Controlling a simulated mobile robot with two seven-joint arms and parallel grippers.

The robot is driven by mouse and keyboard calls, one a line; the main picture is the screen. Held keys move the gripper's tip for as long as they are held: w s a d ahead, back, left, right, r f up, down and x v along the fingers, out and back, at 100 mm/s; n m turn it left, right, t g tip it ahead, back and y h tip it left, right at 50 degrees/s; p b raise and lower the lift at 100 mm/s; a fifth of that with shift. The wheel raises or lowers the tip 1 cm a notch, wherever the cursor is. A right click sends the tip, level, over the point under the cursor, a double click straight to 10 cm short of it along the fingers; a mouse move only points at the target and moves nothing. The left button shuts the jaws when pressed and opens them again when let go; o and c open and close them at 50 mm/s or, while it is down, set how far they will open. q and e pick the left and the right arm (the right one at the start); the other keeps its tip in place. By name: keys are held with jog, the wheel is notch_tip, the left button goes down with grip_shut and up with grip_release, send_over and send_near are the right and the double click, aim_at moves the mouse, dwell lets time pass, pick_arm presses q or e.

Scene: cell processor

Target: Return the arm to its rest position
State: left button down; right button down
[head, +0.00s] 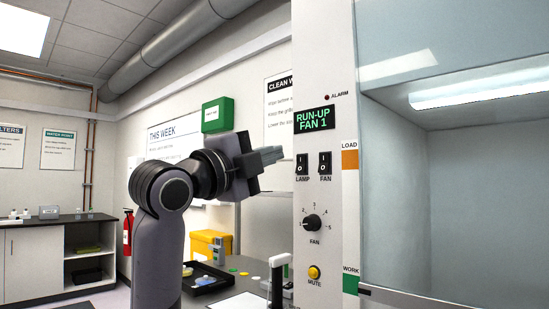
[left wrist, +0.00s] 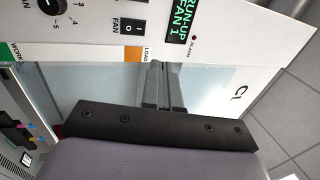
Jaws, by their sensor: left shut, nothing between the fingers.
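My left arm rises from the bottom of the head view. Its gripper (head: 270,155) is shut and empty, pointing right, in front of the wall just left of the white control panel (head: 325,215). No contact with the panel shows. In the left wrist view the two fingers (left wrist: 158,85) lie together with nothing between them, and the panel lies beyond them. The green display (head: 314,119) reads "RUN-UP FAN 1". My right gripper is not in view.
The panel carries lamp and fan switches (head: 325,163), a fan knob (head: 312,222) and a yellow mute button (head: 314,272). The glass-fronted cabinet (head: 455,190) stands at right. Below, a grey bench holds a black tray (head: 205,279) and a yellow bin (head: 211,245).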

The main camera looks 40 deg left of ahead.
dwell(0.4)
pick_arm(q)
jog(key=w+d+f+n+g, duration=0.1)
jog(key=w+f+n, duration=0.1)
jog(key=w+f, duration=0.5)
jog(key=w+d+f+n+g, duration=0.2)
jog(key=f, duration=0.9)
jog(key=d+f+n+g+p, duration=0.1)
jog(key=d+f+n, duration=0.1)
jog(key=f, duration=1)
jog(key=d+f+n+g, duration=0.2)
jog(key=f+n, duration=0.1)
jog(key=f, duration=0.9)
jog(key=s+d+f+n+g, duration=0.1)
jog(key=s+f+n, duration=0.1)
jog(key=s+f, duration=0.45)
jog(key=s+d+f+n+g, duration=0.1)
jog(key=s+d+f, duration=0.15)
jog(key=f, duration=0.75)
jog(key=s+d+f+n+g, duration=0.1)
jog(key=s+f+n, duration=0.1)
jog(key=s+f, duration=0.4)
jog(key=s+d+f+n+g+p, duration=0.1)
jog(key=s+d+f+n, duration=0.1)
jog(key=s+f, duration=0.4)
jog(key=s, duration=0.5)
jog(key=shift+s+n+g, duration=0.25)
jog(key=shift+n+g, duration=0.05)
jog(key=shift+d+f, duration=0.1)
